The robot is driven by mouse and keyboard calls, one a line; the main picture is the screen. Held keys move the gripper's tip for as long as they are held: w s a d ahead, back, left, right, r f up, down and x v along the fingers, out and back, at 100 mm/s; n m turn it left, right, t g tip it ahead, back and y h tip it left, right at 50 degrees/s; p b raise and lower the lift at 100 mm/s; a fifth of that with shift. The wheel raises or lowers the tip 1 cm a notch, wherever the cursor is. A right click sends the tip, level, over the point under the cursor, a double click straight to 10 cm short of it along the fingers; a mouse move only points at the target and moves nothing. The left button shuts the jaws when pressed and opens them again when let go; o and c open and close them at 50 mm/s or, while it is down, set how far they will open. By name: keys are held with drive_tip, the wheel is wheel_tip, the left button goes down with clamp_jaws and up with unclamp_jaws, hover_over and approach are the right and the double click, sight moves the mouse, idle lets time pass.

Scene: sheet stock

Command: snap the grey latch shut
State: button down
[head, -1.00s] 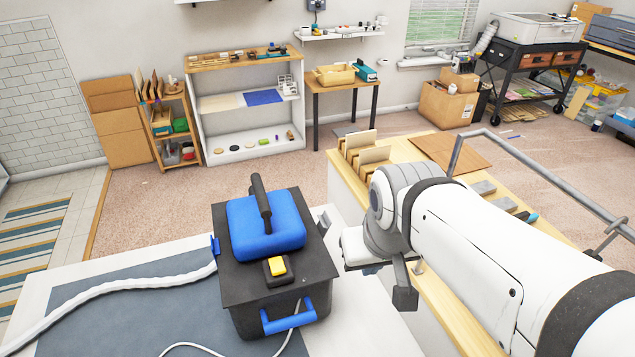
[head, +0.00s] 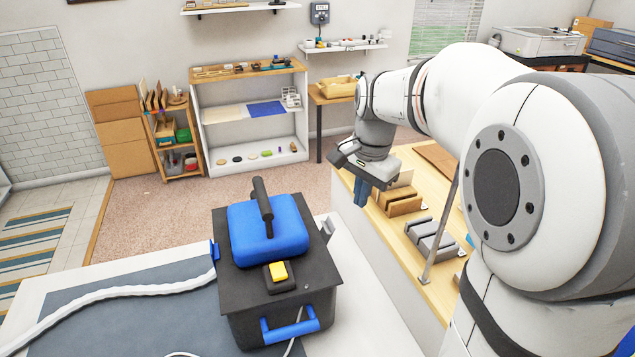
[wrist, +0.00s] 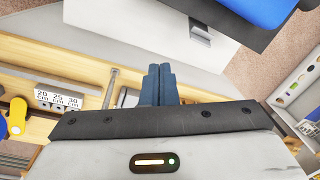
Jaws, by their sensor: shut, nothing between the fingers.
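The grey latch (head: 327,228) juts out from the right side of a black box (head: 235,295) with a blue top. In the wrist view the latch (wrist: 201,30) shows as a small pale grey plate at the box's edge; I cannot tell how its far end sits. My gripper (head: 361,196) is up and to the right of the box in the head view, pointing down above the wooden bench's left edge and apart from the latch. Its blue fingers (wrist: 158,72) are together and empty, below and left of the latch in the wrist view.
The box stands on a white table with a grey mat (head: 150,310). A white hose (head: 110,298) reaches its left side. A wooden bench (head: 400,240) with wooden and grey holders lies beneath my arm. A metal rail (head: 440,230) rises beside them.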

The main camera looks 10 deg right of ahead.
sight(324, 233)
drive_tip(key=w+d+f+m+g+b, duration=0.1)
drive_tip(key=w+f+m, duration=0.2)
drive_tip(key=w, duration=0.2)
drive_tip(key=w+d+f+m+b, duration=0.1)
drive_tip(key=w+f+m, duration=0.15)
drive_tip(key=w, duration=0.25)
drive_tip(key=a+f+p, duration=0.2)
drive_tip(key=a+f, duration=0.2)
drive_tip(key=f, duration=0.4)
drive_tip(key=shift+s+a+f+y, duration=0.15)
drive_tip(key=shift+s+a+y, duration=0.05)
drive_tip(key=shift+s+y, duration=0.15)
drive_tip(key=shift+d, duration=0.1)
